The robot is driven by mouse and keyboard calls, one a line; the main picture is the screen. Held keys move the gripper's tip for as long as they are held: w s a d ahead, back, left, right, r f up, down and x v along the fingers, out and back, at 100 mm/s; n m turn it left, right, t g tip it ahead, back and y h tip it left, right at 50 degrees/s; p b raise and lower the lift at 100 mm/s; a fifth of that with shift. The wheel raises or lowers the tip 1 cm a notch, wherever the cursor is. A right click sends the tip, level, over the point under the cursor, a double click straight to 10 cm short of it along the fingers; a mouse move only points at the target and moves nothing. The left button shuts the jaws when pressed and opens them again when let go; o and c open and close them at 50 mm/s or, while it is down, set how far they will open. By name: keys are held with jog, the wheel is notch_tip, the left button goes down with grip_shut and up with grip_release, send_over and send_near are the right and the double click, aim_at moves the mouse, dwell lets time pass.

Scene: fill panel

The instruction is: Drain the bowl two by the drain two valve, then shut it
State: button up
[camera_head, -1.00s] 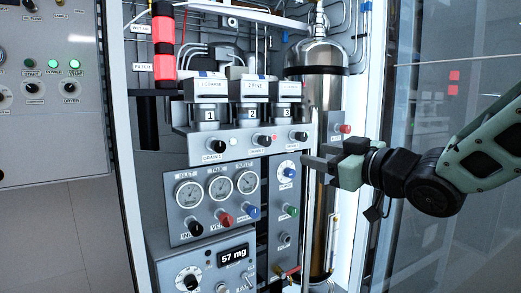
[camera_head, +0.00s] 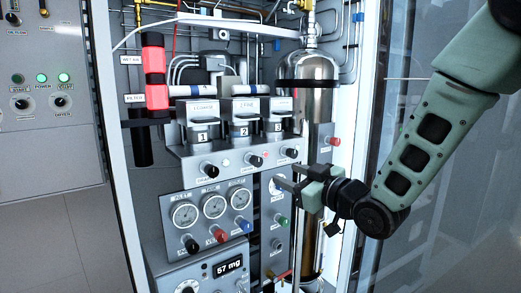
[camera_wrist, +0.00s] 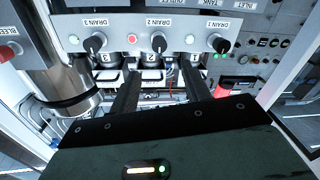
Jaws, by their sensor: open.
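The drain two valve is a black knob (camera_head: 255,160) on the grey ledge under bowl two (camera_head: 240,131), which carries a "2" label. In the wrist view, upside down, the drain two knob (camera_wrist: 158,44) is beyond the gap between my fingers. A red lamp (camera_wrist: 131,39) glows beside it. My gripper (camera_head: 284,177) is open and empty, below and right of the drain three knob (camera_head: 291,152) in the head view. Both dark fingers (camera_wrist: 160,72) show spread apart in the wrist view, touching no knob that I can see. The liquid level in bowl two is not readable.
The drain one knob (camera_head: 210,170) and drain three knob flank drain two closely. Three gauges (camera_head: 213,206) with coloured knobs sit below, above a "57 mg" display (camera_head: 228,267). A tall shiny cylinder (camera_head: 309,95) stands at the right. A glass door (camera_head: 430,200) is behind my arm.

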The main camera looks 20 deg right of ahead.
aim_at(259, 163)
jog(key=shift+w+r+p, duration=0.1)
jog(key=shift+r+p, duration=0.15)
jog(key=shift+p, duration=0.85)
jog(key=p+x, duration=0.2)
jog(key=x, duration=0.2)
jog(key=p+x, duration=0.2)
jog(key=x, duration=0.1)
jog(key=p+x, duration=0.2)
jog(key=x, duration=0.2)
jog(key=shift+w+a+f, duration=0.1)
jog(key=shift+w+f, duration=0.15)
jog(key=shift+f, duration=0.05)
jog(key=c, duration=1)
